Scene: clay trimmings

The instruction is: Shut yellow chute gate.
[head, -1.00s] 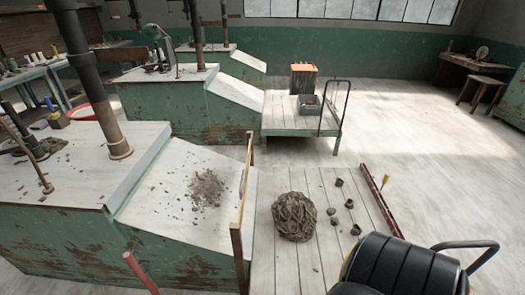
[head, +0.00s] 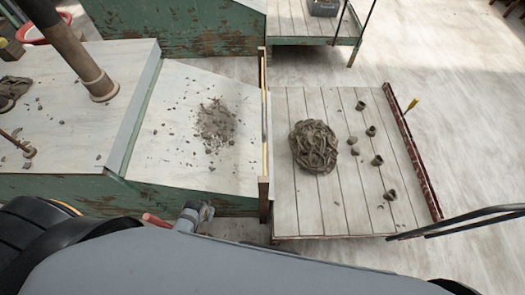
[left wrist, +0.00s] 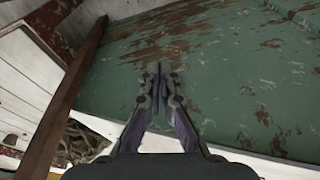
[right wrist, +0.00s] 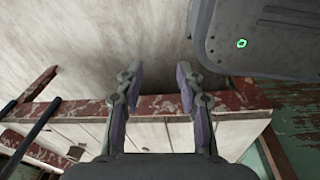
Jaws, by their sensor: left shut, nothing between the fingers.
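In the head view a narrow upright frame with brown posts (head: 264,195) stands at the lower end of the pale chute (head: 170,155). A thin yellowish edge, seemingly the yellow gate (head: 264,100), runs between the posts, seen almost edge-on; I cannot tell how far open it is. Crumbled clay (head: 215,124) lies on the chute, short of the frame. My left gripper (left wrist: 156,72) is shut and empty, in front of the green, rust-patched side panel (left wrist: 215,75), with a brown post (left wrist: 62,105) to its left. My right gripper (right wrist: 157,72) is open and empty above the platform's edge.
A slatted platform (head: 290,215) right of the frame bears a big clay heap (head: 313,147) and several small clay pieces. My grey arm links cover the front.

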